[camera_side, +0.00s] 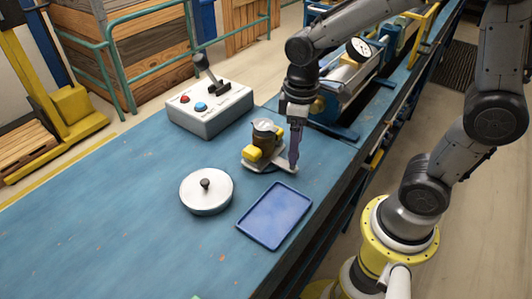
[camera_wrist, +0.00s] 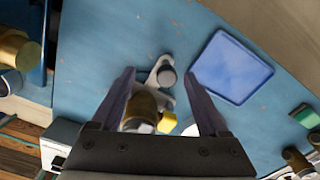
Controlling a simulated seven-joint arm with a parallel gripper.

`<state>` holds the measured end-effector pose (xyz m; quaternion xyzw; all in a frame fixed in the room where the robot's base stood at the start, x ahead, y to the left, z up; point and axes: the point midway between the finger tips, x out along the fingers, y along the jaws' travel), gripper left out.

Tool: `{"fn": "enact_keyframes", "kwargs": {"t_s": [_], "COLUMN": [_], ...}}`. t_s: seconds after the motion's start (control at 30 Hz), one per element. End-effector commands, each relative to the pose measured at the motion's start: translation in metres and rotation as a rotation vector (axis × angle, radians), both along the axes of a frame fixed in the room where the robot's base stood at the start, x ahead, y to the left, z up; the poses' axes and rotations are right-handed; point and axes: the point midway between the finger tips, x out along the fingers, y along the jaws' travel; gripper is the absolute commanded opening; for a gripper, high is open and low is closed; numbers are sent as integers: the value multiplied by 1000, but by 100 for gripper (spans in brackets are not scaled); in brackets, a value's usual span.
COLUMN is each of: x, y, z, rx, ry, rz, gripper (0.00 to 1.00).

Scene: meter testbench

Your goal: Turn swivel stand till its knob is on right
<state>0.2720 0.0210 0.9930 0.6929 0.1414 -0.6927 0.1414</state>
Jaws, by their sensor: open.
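A blue tray (camera_side: 274,215) lies just in front of the stand, and a round white lid with a dark handle (camera_side: 206,192) sits to its left. A control box (camera_side: 210,108) with a lever stands behind. A bench rig with a gauge (camera_side: 359,49) is at back right. The bench's left is clear.

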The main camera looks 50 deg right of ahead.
Motion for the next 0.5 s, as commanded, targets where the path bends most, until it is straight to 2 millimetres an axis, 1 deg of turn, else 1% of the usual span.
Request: {"fn": "enact_keyframes", "kwargs": {"t_s": [0.5], "x": [3], "y": [-16], "z": [0], "rx": [0], "ry": [0], "rz": [-3], "gripper": [78]}}
